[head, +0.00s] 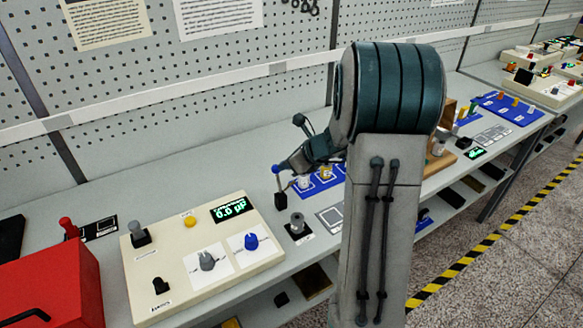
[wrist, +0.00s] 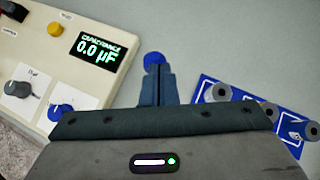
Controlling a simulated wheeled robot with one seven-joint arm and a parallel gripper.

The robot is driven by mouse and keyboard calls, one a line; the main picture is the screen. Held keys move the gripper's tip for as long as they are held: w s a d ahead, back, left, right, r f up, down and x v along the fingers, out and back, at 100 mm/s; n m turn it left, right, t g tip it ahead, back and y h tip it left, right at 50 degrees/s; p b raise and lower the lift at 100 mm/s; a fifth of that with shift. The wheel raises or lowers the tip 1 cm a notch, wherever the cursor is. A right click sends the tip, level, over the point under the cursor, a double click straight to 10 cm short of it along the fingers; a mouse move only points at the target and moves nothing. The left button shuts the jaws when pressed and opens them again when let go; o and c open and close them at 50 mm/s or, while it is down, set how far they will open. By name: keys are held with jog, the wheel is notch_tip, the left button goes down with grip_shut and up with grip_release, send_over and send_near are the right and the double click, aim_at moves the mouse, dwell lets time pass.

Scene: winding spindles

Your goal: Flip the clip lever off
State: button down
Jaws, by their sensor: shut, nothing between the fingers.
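In the wrist view the closed fingers of my gripper (wrist: 156,76) point at the ball. The lever's base is hidden there. I cannot read which lever is labelled clip.
The cream meter box (head: 180,272) has knobs, small levers and a display reading 0.0 µF. A grey spindle (head: 297,224) stands right of it. A blue plate with spindles (wrist: 208,90) lies right of my fingers. A red box (head: 55,285) is at front left.

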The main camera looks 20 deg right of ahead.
jog(key=shift+w+a+f, duration=0.15)
jog(key=shift+w, duration=0.7)
jog(key=shift+w+a+f, duration=0.1)
jog(key=shift+w, duration=0.75)
jog(key=shift+w, duration=0.1)
jog(key=shift+r, duration=0.1)
jog(key=s+d+r+p, duration=0.1)
jog(key=d+r, duration=0.4)
jog(key=r, duration=0.6)
jog(key=shift+s+d+r, duration=0.2)
jog(key=shift+s+r, duration=0.2)
